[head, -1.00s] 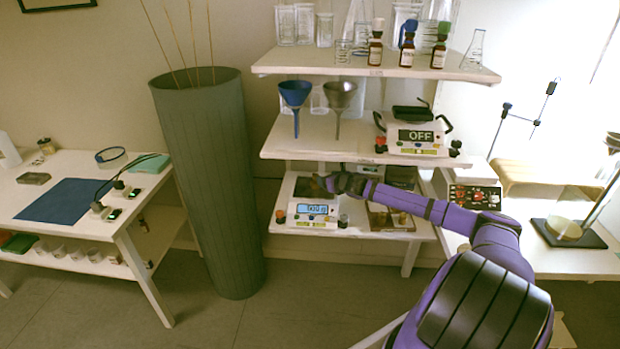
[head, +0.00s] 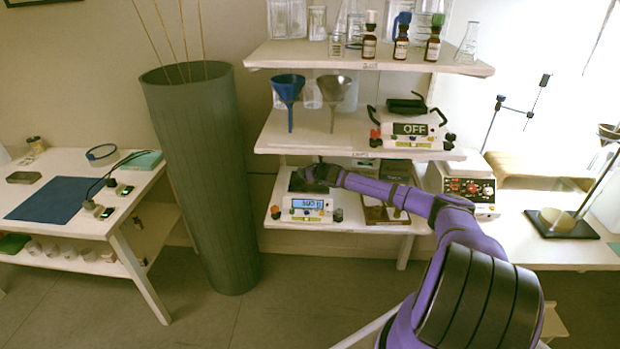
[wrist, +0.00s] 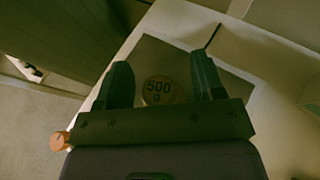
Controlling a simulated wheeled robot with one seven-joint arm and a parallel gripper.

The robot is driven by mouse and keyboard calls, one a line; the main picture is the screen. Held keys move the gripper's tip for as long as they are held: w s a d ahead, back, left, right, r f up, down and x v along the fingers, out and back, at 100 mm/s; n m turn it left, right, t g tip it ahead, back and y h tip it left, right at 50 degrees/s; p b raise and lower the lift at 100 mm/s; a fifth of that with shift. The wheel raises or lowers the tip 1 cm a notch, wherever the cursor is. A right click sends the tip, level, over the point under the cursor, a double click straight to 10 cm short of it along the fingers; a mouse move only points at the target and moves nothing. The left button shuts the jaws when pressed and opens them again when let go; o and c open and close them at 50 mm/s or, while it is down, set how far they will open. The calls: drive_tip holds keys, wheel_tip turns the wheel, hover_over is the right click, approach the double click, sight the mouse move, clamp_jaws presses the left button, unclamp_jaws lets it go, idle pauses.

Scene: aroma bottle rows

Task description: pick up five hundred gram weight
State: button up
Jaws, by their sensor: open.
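The five hundred gram weight (wrist: 158,90) is a round, brass-coloured disc marked "500 g" in the wrist view. It lies on the dark plate of the scale, between the two fingers of my gripper (wrist: 160,82). The fingers are open, one on each side of it, with a gap visible on both sides. In the head view my gripper (head: 312,176) is over the digital scale (head: 307,207) on the lower shelf. The scale's blue display is lit. The weight cannot be made out in the head view.
A second balance (head: 410,130) reading OFF stands on the shelf above, with a blue funnel (head: 288,88) and a grey funnel (head: 333,90). A tall green bin (head: 205,180) stands left of the shelves. A small framed item (head: 382,212) lies right of the scale.

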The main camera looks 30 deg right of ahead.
drive_tip(key=shift+w+f, duration=0.15)
drive_tip(key=shift+w, duration=0.2)
